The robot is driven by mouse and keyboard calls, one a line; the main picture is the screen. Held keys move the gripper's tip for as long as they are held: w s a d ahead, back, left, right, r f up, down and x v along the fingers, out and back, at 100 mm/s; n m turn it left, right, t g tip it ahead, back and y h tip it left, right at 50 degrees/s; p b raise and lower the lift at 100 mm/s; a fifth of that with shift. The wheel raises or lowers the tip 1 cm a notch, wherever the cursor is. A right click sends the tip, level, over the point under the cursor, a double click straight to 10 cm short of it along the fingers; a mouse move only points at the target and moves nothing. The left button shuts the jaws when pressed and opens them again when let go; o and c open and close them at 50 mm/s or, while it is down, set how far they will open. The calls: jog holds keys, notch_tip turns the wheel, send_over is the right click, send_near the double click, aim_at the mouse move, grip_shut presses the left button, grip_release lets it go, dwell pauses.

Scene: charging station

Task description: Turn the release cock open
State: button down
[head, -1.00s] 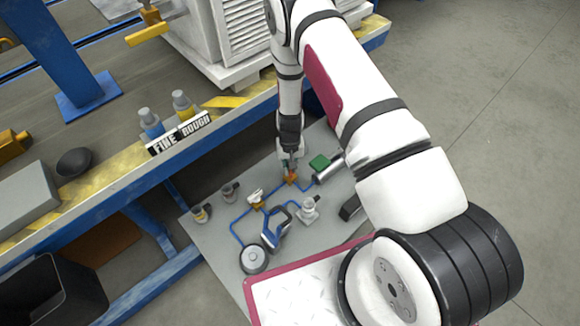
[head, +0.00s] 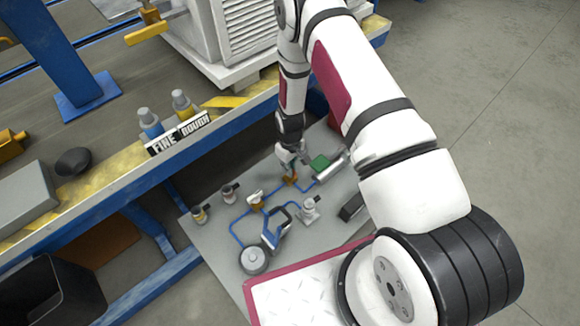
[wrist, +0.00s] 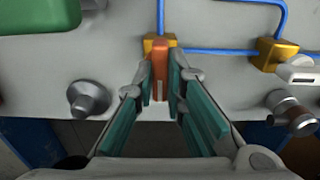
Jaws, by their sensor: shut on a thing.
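The cock has a brass-yellow body (wrist: 149,44) on a blue line, with an orange lever handle (wrist: 160,57) pointing toward the camera in the wrist view. My gripper (wrist: 161,73) is shut on this handle, with one teal-padded finger on each side. In the head view, my gripper (head: 289,164) reaches down to the brass body (head: 290,181) on the grey panel, and the fingers hide most of the handle there. I cannot tell the exact angle of the handle from the head view.
A second brass cock (wrist: 270,57) with a white handle sits to the right in the wrist view. A green box (head: 320,162) and silver cylinder (head: 331,168) stand close to my gripper. A grey knob (wrist: 88,100) is near the left finger. The workbench edge (head: 130,185) lies left.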

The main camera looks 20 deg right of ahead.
jog(key=shift+s, duration=0.15)
jog(key=c, duration=1.6)
grip_release()
jog(key=shift+f, duration=0.1)
jog(key=shift+c, duration=0.2)
jog(key=shift+r, duration=0.35)
notch_tip(320, 180, up, 11)
jog(key=shift+r, duration=0.2)
